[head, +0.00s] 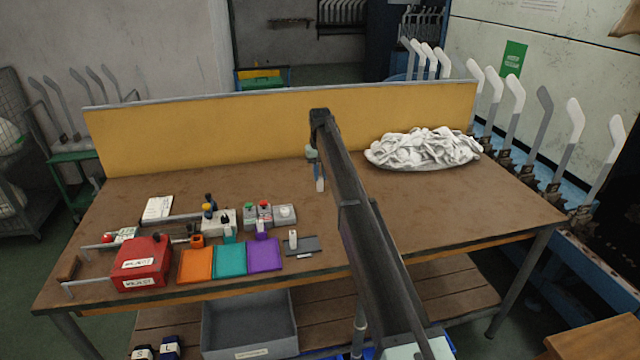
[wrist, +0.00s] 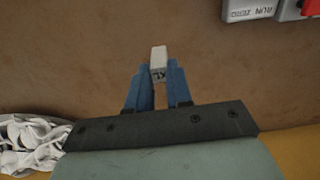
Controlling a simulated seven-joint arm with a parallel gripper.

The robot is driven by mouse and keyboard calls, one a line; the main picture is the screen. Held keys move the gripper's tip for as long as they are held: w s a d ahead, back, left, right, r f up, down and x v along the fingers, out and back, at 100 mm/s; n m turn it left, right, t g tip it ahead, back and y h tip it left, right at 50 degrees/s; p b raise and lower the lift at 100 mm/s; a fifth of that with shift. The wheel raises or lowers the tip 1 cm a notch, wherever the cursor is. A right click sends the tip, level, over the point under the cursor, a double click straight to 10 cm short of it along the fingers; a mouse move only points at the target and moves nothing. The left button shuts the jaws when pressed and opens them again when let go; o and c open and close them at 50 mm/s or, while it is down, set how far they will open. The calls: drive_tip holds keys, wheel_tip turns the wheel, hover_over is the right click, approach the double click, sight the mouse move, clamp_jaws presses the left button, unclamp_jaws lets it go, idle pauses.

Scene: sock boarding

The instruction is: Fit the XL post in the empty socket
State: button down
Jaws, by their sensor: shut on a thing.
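My gripper (wrist: 157,75) is shut on a pale grey-white post (wrist: 158,62) marked XL in the wrist view. The post sticks out past the blue fingertips, above the brown table. In the head view the gripper (head: 319,176) hangs over the back middle of the table, partly hidden by my arm, with the pale post (head: 320,185) below it. A grey block (head: 219,226) with small dark and yellow-topped parts stands on the left half. A dark grey plate (head: 301,246) with a pale upright piece stands at the front middle. I cannot tell which socket is empty.
A red box (head: 141,264), orange (head: 195,266), teal (head: 231,259) and purple (head: 264,254) pads, and button boxes (head: 264,208) occupy the left half. A white cloth heap (head: 425,148) lies back right. A yellow panel (head: 270,128) runs along the back. The right front table is clear.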

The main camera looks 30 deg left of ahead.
sight(320, 176)
wheel_tip(320, 176, up, 4)
drive_tip(key=shift+r, duration=0.1)
drive_tip(key=shift+s+a+r, duration=0.1)
drive_tip(key=shift+r, duration=0.05)
drive_tip(key=s+a, duration=0.7)
drive_tip(key=s, duration=0.6)
drive_tip(key=s+a, duration=0.6)
drive_tip(key=s, duration=0.7)
drive_tip(key=s+a, duration=0.7)
drive_tip(key=s, duration=0.7)
drive_tip(key=f, duration=0.9)
drive_tip(key=shift+w+f, duration=0.15)
drive_tip(key=shift+w, duration=0.05)
drive_tip(key=shift+f, duration=0.15)
drive_tip(key=c, duration=1)
unclamp_jaws()
drive_tip(key=shift+c, duration=0.2)
drive_tip(key=shift+a, duration=0.1)
